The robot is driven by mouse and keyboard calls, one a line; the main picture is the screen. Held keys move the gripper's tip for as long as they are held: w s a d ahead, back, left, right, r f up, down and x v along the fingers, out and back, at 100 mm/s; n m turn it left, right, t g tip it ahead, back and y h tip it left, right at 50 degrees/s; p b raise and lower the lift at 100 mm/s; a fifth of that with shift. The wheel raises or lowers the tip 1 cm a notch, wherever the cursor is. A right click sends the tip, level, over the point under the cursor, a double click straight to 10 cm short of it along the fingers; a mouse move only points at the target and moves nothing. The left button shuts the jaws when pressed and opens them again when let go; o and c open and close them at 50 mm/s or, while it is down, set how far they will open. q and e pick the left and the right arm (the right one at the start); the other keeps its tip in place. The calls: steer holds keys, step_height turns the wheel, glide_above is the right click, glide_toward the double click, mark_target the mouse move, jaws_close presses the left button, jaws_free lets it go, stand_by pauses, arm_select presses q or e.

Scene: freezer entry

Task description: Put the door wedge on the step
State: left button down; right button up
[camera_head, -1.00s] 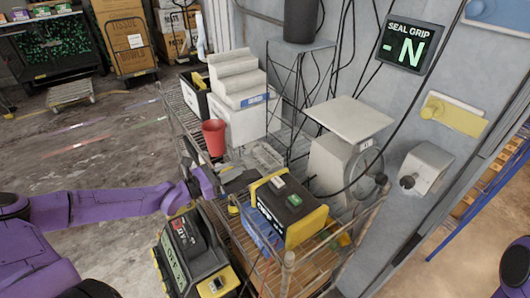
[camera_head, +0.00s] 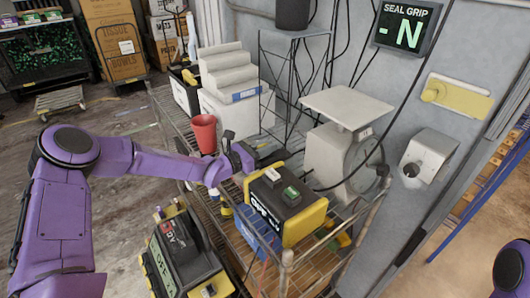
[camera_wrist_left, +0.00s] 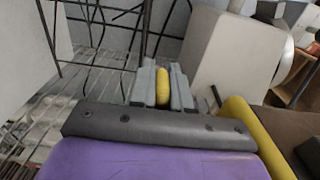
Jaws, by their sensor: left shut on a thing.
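My left gripper (camera_head: 258,157) is over the wire rack, between the white stepped block and the yellow-and-black box. In the left wrist view its grey fingers (camera_wrist_left: 162,88) are shut on a small yellow piece (camera_wrist_left: 162,86), which looks like the door wedge. The wedge is too hidden to make out in the head view. The pale stepped block (camera_head: 229,75), which looks like the step, stands on a white box at the back left of the rack, left of and beyond the gripper. My right gripper is out of view.
A red cup (camera_head: 204,134) stands left of the gripper. A yellow-and-black box (camera_head: 284,212) sits in front, right of the gripper. A wire stand (camera_head: 293,85) and a scale (camera_head: 345,108) stand behind. The wire rack (camera_head: 174,124) has raised edges.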

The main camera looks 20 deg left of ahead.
arm_select(q)
step_height(320, 180, down, 2)
steer(key=shift+f+p, duration=0.15)
steer(key=shift+p, duration=0.15)
steer(key=shift+a+f, duration=0.1)
steer(key=shift+s+f+b, duration=0.1)
steer(key=shift+f+b, duration=0.05)
steer(key=shift+b, duration=0.2)
steer(key=c, duration=1.1)
jaws_free()
